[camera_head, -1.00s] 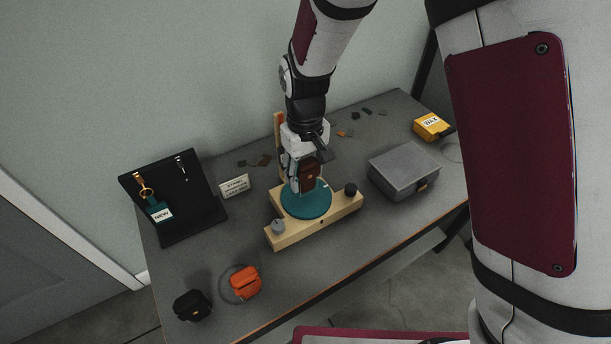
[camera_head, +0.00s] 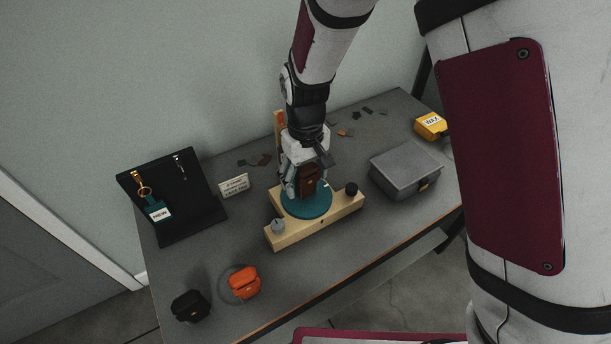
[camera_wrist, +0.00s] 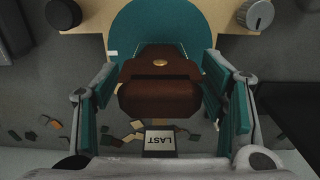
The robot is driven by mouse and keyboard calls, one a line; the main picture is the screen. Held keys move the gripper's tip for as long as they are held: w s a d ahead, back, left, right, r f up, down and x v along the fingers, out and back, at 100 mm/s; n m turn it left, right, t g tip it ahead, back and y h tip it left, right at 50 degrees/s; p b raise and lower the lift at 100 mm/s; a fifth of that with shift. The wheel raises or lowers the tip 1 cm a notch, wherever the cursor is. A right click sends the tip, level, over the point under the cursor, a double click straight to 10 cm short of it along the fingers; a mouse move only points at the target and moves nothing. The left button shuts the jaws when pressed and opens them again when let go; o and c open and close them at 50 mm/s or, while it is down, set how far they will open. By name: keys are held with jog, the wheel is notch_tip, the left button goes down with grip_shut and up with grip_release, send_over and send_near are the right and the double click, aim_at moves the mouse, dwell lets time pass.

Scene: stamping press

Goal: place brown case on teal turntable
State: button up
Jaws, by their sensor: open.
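The brown case (camera_head: 309,182) stands upright on the teal turntable (camera_head: 306,208), which is set in a light wooden base (camera_head: 340,206). My gripper (camera_head: 303,188) is around the case from above. In the wrist view the brown case (camera_wrist: 160,97) lies between the teal-padded fingers of my gripper (camera_wrist: 160,75), with a narrow gap on each side, so the jaws are open. The turntable (camera_wrist: 122,25) shows beyond the case there. The case's underside is hidden.
A grey box (camera_head: 404,168) stands right of the base. A black stand (camera_head: 190,205) with tags is at left; orange (camera_head: 244,284) and black (camera_head: 191,305) cases lie in front. A yellow case (camera_head: 430,126) is at the far right. Leather scraps lie behind.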

notch_tip(320, 180, up, 12)
jog(key=p, duration=0.3)
jog(key=shift+r+p, duration=0.1)
jog(key=shift+p, duration=0.25)
jog(key=s+d+r+m, duration=0.3)
jog(key=s+d+r, duration=0.9)
jog(key=d+r, duration=0.25)
jog(key=s+d+m, duration=0.2)
jog(key=s+d, duration=0.2)
jog(key=s, duration=0.4)
jog(key=s+d+m, duration=0.2)
jog(key=s+d, duration=0.2)
jog(key=s, duration=0.5)
jog(key=shift+s+t, duration=0.25)
jog(key=shift+t, duration=0.05)
jog(key=shift+d, duration=0.1)
